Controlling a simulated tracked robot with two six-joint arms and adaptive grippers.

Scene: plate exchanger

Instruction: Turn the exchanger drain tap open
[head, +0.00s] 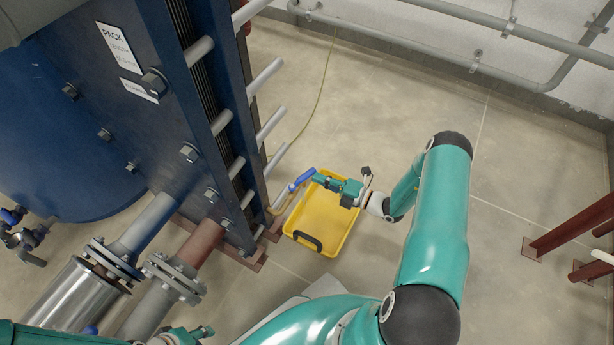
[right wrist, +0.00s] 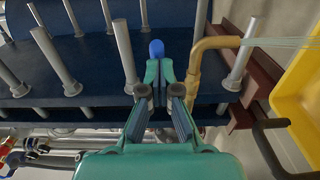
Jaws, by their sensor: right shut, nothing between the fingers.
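The drain tap's blue lever (head: 302,178) shows in the head view beside the lower end of the exchanger (head: 165,110), above the left edge of a yellow tray. In the right wrist view the blue lever (right wrist: 157,49) is just past my fingertips, and a brass pipe (right wrist: 197,62) bends down beside it. My right gripper (head: 318,180) is shut and empty, its tips close to the lever; I cannot tell whether they touch it. The tap body is mostly hidden. A part of my left gripper (head: 195,334) shows at the bottom edge of the head view, its fingers unclear.
The yellow tray (head: 338,222) with a black handle lies on the floor under my right gripper. Steel tie bars (head: 268,78) stick out from the exchanger. A thin hose (head: 322,88) runs across the floor. Flanged pipes (head: 180,275) stand at the lower left.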

